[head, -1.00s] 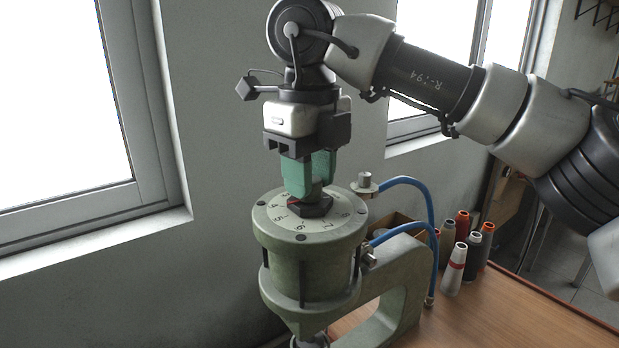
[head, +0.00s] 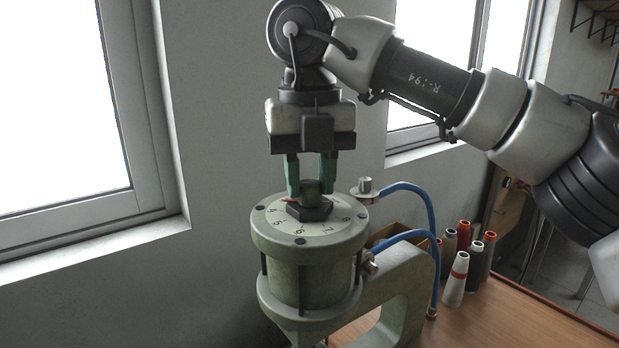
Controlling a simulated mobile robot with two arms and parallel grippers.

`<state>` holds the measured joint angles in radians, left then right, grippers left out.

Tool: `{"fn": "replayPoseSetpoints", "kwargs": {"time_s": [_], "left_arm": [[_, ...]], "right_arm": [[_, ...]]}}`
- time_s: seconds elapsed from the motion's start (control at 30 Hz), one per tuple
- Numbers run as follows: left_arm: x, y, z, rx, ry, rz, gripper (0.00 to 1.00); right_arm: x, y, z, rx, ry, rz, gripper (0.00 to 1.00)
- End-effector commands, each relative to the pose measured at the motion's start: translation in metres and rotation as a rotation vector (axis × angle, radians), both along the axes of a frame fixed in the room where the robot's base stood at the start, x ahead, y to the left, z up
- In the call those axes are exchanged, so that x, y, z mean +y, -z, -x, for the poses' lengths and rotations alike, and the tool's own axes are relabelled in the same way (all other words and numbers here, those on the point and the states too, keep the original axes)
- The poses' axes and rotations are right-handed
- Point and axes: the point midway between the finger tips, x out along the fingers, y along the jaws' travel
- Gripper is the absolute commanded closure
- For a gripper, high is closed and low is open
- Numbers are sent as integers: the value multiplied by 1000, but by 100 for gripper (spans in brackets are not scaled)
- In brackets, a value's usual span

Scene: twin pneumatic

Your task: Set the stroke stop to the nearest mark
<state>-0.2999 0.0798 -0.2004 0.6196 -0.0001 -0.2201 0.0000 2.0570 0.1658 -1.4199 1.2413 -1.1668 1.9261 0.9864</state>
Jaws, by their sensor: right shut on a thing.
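The stroke stop is a dark knob (head: 311,208) with a hexagonal base and an upright grip, on top of a green pneumatic cylinder (head: 305,275). A pale dial (head: 275,214) with numbers, 4 to 8 readable, rings the knob. A small red mark shows at the knob's left side; exactly which dial mark it faces is too small to tell. My right gripper (head: 311,186) points straight down, its two green fingers on either side of the knob's upper part, shut on it. The fingers partly hide the far side of the dial. My left gripper is not in view.
Blue air hoses (head: 410,188) run from fittings on the cylinder's right side. A green C-shaped frame (head: 415,280) carries the cylinder above the wooden table (head: 500,315). Several thread spools (head: 456,278) and a cardboard box (head: 398,232) stand behind it. A window is at left.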

Motion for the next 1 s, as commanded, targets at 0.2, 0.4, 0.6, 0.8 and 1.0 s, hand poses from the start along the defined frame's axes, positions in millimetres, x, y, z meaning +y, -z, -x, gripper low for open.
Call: {"fn": "replayPoseSetpoints", "kwargs": {"time_s": [0.2,0.4,0.6,0.8,1.0], "left_arm": [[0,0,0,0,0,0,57],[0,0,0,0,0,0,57],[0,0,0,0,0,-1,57],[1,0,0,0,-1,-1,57],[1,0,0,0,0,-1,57]], "right_arm": [[0,-2,0,-4,11,-3,93],[0,-2,0,-5,10,-3,93],[0,-2,0,-3,9,-3,44],[0,-1,0,-2,8,-1,44],[0,-12,0,-4,10,-3,44]]}}
